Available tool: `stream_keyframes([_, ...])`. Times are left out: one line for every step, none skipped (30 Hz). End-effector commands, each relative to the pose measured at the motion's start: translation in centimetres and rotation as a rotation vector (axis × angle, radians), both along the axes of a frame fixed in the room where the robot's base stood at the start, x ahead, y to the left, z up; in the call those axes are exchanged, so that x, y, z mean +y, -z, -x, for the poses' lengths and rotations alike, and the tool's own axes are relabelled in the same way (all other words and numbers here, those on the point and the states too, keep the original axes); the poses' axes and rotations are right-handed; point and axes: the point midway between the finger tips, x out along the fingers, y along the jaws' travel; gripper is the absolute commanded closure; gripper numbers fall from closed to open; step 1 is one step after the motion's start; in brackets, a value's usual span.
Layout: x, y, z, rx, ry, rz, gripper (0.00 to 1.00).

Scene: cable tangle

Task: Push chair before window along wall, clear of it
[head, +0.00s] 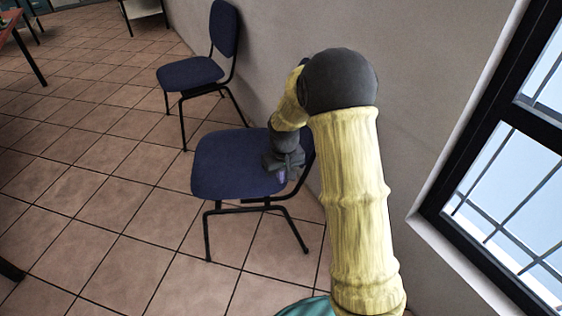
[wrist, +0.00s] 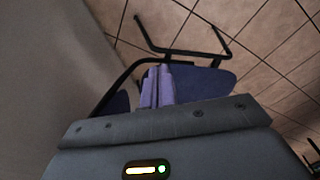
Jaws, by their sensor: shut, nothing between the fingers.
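A chair with a blue seat (head: 232,165) and black legs stands on the tiles against the wall, to the left of the window (head: 505,205) in the head view. A gap of bare wall shows between chair and window frame. My arm hides most of its backrest. My gripper (head: 281,175) is over the seat's right side, near the backrest. In the wrist view, its purple fingers (wrist: 157,87) are together and empty, with the blue seat (wrist: 205,84) and black legs behind them. I cannot tell whether they touch the chair.
A second blue chair (head: 190,73) stands farther along the wall (head: 284,30), beyond the first one, with some floor between them. A table (head: 12,26) edge shows at the far left. The tiled floor (head: 95,200) left of the chairs is clear.

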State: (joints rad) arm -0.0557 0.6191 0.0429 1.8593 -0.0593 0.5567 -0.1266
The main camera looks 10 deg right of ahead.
Motion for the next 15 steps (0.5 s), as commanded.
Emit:
stream_keyframes([-0.5, -1.4, 1.6, -0.013, 0.021, -0.002, 1.0])
stream_keyframes([-0.8, -2.1, 2.5, -0.019, 0.033, -0.003, 1.0])
stream_keyframes([-1.1, -2.9, 3.7, -0.027, 0.049, -0.005, 1.0])
stream_keyframes([-1.3, -3.5, 4.7, -0.033, 0.062, -0.007, 1.0])
stream_keyframes([-1.6, -4.0, 5.7, -0.04, 0.075, -0.009, 1.0])
stream_keyframes([-1.9, -4.7, 7.0, -0.047, 0.091, -0.011, 1.0])
stream_keyframes([-2.1, -5.1, 8.1, -0.053, 0.104, -0.012, 1.0])
stream_keyframes([-2.4, -5.6, 9.1, -0.06, 0.117, -0.015, 1.0])
stream_keyframes([-2.7, -6.1, 10.5, -0.068, 0.135, -0.018, 1.0])
stream_keyframes([-2.9, -6.5, 11.6, -0.074, 0.149, -0.02, 1.0])
stream_keyframes([-3.1, -6.8, 12.7, -0.08, 0.163, -0.022, 1.0])
stream_keyframes([-3.3, -7.2, 14.2, -0.088, 0.18, -0.025, 1.0])
stream_keyframes([-3.5, -7.5, 15.2, -0.095, 0.192, -0.028, 1.0])
stream_keyframes([-3.6, -7.6, 16.2, -0.101, 0.205, -0.03, 1.0])
stream_keyframes([-3.8, -7.8, 17.5, -0.107, 0.219, -0.033, 1.0])
